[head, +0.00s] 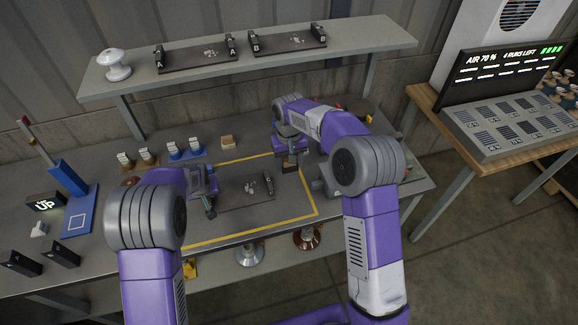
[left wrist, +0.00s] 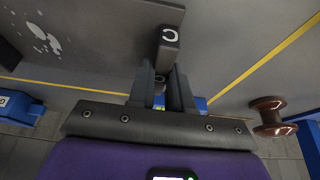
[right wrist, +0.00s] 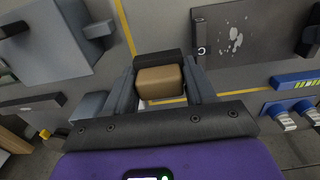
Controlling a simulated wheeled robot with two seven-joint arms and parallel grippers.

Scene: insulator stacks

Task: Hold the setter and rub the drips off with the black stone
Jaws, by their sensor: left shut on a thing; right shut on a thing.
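The setter (head: 240,193), a dark plate with white drips and a post marked C at each end, lies inside the yellow outline on the table. My left gripper (head: 210,207) is shut on its left end post (left wrist: 169,42). The drips (left wrist: 45,38) show in the left wrist view and also in the right wrist view (right wrist: 235,38). My right gripper (head: 290,162) is shut on a block with a tan body (right wrist: 158,80) and a black part (right wrist: 160,58) beyond it. The block is just right of the setter, apart from the drips; its underside is hidden.
A shelf (head: 250,65) above holds setters A (head: 195,62) and B (head: 287,43) and a white insulator (head: 114,65). Another tan block (head: 228,141) lies behind the setter. Several small pieces stand left of it. A grey fixture (right wrist: 50,45) is beside my right gripper.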

